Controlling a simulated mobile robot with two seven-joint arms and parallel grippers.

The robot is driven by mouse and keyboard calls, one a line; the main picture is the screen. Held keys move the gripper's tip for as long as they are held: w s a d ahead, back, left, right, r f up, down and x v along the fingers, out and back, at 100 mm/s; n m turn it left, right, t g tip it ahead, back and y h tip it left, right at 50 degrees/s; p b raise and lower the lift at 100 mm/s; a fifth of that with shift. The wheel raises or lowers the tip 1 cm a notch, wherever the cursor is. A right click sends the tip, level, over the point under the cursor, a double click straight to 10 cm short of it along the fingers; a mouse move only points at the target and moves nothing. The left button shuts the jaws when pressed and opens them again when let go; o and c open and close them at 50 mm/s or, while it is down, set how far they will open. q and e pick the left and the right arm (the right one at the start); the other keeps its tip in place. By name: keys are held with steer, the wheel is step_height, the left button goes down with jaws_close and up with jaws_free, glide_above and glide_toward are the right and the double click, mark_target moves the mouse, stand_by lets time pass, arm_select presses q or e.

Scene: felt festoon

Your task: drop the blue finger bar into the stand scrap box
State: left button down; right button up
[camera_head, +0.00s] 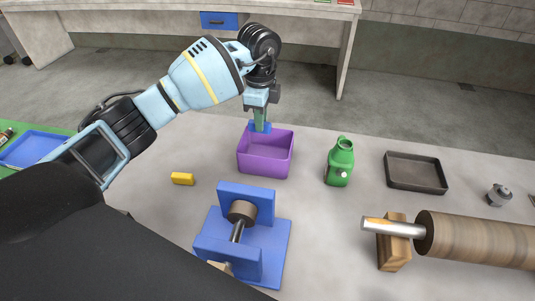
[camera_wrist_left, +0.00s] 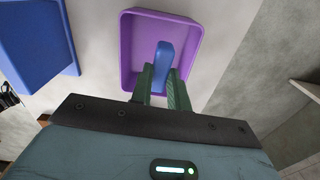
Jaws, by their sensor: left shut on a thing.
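My left gripper (camera_head: 261,118) is over the far edge of a purple open box (camera_head: 265,165) on the grey table. In the left wrist view, its green fingers (camera_wrist_left: 168,88) are shut on the blue finger bar (camera_wrist_left: 164,58). The bar shows against the inside of the purple box (camera_wrist_left: 135,48), above or within it; how high it is I cannot tell. In the head view the blue bar (camera_head: 256,127) shows just below the fingertips at the box's far rim. My right gripper is not in view.
A blue stand (camera_head: 270,240) with a roller is in front of the box. A yellow block (camera_head: 182,179) lies to the left. A green bottle (camera_head: 340,163), a dark tray (camera_head: 415,172) and a wooden roller (camera_head: 475,240) are to the right. A blue tray (camera_head: 35,148) lies far left.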

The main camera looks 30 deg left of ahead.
arm_select(q)
step_height(320, 180, down, 3)
steer(key=shift+r+b, duration=0.15)
steer(key=shift+b, duration=0.3)
steer(key=shift+f, duration=0.35)
steer(key=shift+r, duration=0.1)
steer(key=c, duration=1.4)
jaws_free()
steer(key=shift+o, duration=0.7)
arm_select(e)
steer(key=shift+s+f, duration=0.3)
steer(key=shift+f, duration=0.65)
